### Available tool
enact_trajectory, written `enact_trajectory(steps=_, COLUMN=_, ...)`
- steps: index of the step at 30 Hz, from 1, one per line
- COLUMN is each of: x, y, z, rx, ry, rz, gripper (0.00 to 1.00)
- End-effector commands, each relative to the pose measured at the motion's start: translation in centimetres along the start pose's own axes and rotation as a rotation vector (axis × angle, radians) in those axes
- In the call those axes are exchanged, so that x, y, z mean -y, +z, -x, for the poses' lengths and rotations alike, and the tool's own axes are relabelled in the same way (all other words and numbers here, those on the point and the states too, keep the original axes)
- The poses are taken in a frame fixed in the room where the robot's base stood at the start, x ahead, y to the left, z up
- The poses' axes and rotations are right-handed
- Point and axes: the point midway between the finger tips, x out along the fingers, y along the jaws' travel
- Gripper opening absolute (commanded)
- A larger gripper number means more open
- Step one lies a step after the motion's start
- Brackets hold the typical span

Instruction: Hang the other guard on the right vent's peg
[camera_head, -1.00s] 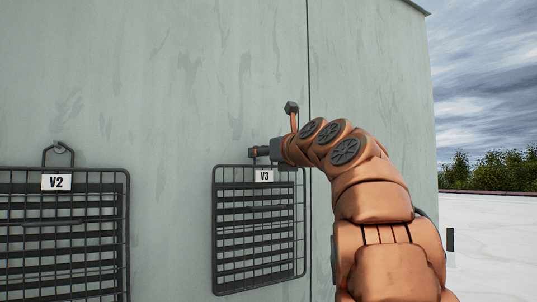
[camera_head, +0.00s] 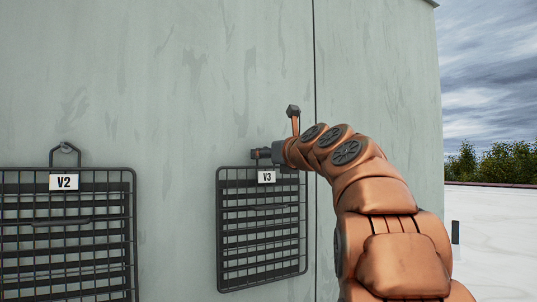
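A black wire guard (camera_head: 262,246) stands in front of the right vent, which carries the white V3 label (camera_head: 266,176). The guard's dark slats line up roughly with the vent. My gripper (camera_head: 262,154) is at the guard's top edge, close to the wall. It hides the guard's hanging loop and the right vent's peg, so I cannot tell whether the loop is on the peg. The fingers show side-on, too small to tell open from shut. Another guard (camera_head: 70,250) covers the V2 vent at left, its loop (camera_head: 65,150) around a peg.
The pale green metal wall (camera_head: 180,90) of the cooler fills most of the view, with a dark vertical seam right of the V3 guard. My arm covers the lower right. Open white roof (camera_head: 490,225), bushes and sky lie beyond the wall's right edge.

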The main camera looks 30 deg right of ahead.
Motion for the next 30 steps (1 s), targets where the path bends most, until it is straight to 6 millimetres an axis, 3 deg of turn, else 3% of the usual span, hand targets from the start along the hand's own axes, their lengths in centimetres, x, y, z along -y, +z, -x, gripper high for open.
enact_trajectory(steps=11, x=-0.01, y=0.12, z=0.05, rx=0.002, ry=0.000, rz=0.000, gripper=0.00)
enact_trajectory(steps=12, x=-0.01, y=0.12, z=0.05, rx=0.002, ry=0.000, rz=0.000, gripper=0.60)
enact_trajectory(steps=19, x=0.00, y=0.05, z=0.01, rx=0.001, ry=0.000, rz=0.000, gripper=0.84)
enact_trajectory(steps=30, x=0.00, y=-0.02, z=0.13, rx=-0.001, ry=0.000, rz=0.000, gripper=0.85)
